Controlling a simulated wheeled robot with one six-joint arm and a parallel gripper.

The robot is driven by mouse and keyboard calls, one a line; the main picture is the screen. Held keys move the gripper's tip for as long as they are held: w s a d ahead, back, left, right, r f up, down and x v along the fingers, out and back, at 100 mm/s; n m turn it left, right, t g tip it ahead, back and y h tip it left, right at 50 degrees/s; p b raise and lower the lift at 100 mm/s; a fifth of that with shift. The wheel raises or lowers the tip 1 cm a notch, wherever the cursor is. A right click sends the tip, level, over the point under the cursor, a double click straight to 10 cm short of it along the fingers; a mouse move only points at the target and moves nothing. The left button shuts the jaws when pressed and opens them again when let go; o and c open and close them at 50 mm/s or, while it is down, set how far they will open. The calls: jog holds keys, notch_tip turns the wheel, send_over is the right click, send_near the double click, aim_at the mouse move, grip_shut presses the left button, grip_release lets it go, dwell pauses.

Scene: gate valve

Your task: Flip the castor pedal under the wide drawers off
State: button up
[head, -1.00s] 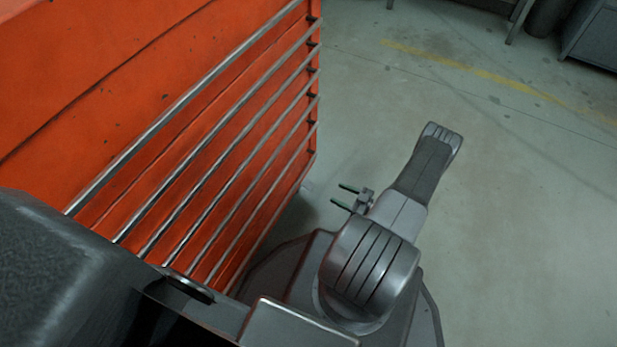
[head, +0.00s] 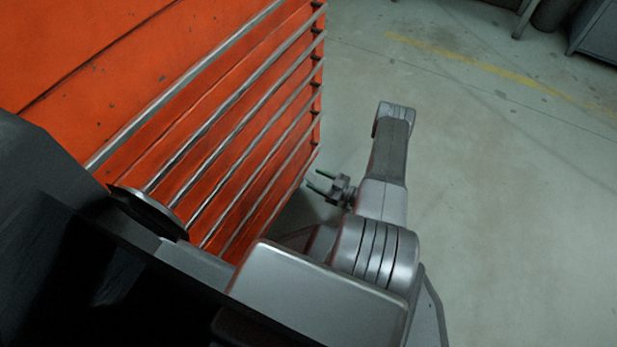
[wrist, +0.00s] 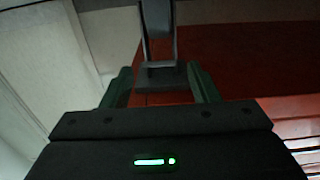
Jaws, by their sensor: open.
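The wide-drawer chest is a red-orange cabinet (head: 250,135) with long metal drawer pulls, at the left of the head view. Its red body also fills the right of the wrist view (wrist: 240,65). My gripper (head: 321,181) is open beside the chest's lower far corner, low over the floor. In the wrist view its dark green fingers (wrist: 160,72) stand apart. A grey castor bracket (wrist: 158,30) comes down from the top, with a small flat pedal-like plate (wrist: 160,77) seen between the fingers. I cannot tell whether they touch. The castor is hidden in the head view.
Open concrete floor (head: 480,190) lies right of my arm, with a faded yellow line (head: 480,70) farther off. A grey cabinet (head: 598,40) stands at the top right. The chest's side and drawer pulls are close to my arm on the left.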

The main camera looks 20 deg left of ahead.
aim_at(310, 177)
jog(key=shift+w+a+b, duration=0.15)
jog(key=shift+a+b, duration=0.3)
jog(key=shift+a, duration=1.55)
jog(key=shift+c, duration=0.2)
